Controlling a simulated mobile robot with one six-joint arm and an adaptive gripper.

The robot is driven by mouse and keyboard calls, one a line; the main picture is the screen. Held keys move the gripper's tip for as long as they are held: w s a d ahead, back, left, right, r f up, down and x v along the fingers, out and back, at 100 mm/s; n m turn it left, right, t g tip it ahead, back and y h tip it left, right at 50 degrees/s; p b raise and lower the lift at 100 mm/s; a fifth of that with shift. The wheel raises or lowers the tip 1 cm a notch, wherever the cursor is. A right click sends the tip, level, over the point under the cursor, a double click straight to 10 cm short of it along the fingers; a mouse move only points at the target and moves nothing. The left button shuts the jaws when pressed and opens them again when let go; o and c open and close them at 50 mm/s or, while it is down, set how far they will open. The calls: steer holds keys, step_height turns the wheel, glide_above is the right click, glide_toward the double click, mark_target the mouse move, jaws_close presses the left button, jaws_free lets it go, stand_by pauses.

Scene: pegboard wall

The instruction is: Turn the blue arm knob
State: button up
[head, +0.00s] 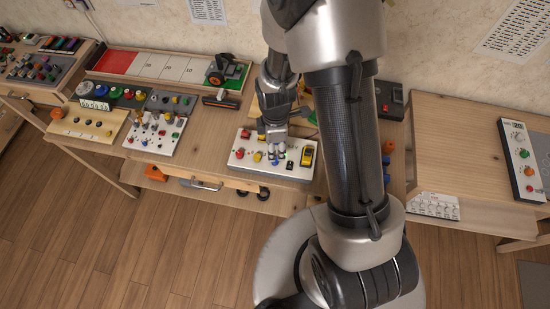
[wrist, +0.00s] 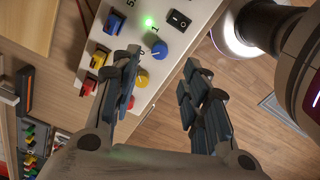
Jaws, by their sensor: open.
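The blue knob (wrist: 160,50) is round and sits on a white control panel (wrist: 205,10) in the wrist view, beside a lit green lamp (wrist: 148,21) and a black rocker switch (wrist: 179,20). My gripper (wrist: 160,62) is open, with one finger to each side in the picture. The knob shows in the gap near the fingertips; I cannot tell whether either finger touches it. In the head view my gripper (head: 277,153) is over the white panel (head: 290,172) on the bench, and it hides part of the panel.
Yellow (wrist: 141,78) and red (wrist: 98,56) controls sit close to the left finger in the wrist view. Other control boards, such as a white one (head: 135,145), stand to the left in the head view. A separate table (head: 450,145) is at right.

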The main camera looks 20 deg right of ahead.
step_height(320, 180, down, 8)
steer(key=shift+r+b, duration=0.1)
steer(key=shift+b, duration=0.9)
jaws_close()
